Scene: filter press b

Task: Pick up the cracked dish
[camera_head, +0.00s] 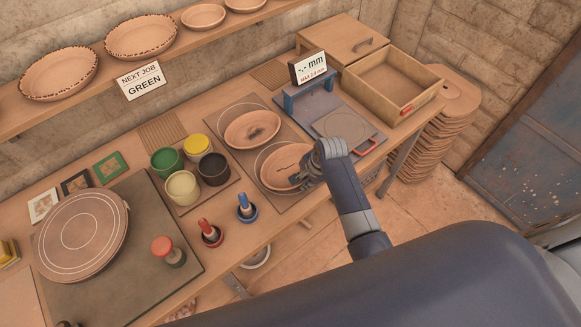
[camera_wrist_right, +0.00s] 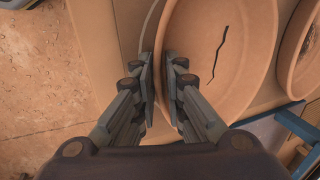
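The cracked dish (camera_head: 284,167) is an oval terracotta dish with a dark jagged crack line. It sits on a mat on the bench, in the near one of two ringed places. In the right wrist view the cracked dish (camera_wrist_right: 225,60) fills the upper middle. My right gripper (camera_head: 310,173) is at the dish's right rim in the head view. In the right wrist view its fingers (camera_wrist_right: 159,85) stand on either side of the rim, close together. Whether both pads touch the rim is hard to tell. My left gripper is not in view.
A second oval dish (camera_head: 252,127) with a dark mark lies just behind. A gauge stand (camera_head: 310,90) and an open wooden drawer box (camera_head: 391,88) stand at the back right. Glaze pots (camera_head: 183,187), stamps (camera_head: 247,207) and a round wheel (camera_head: 80,235) are to the left.

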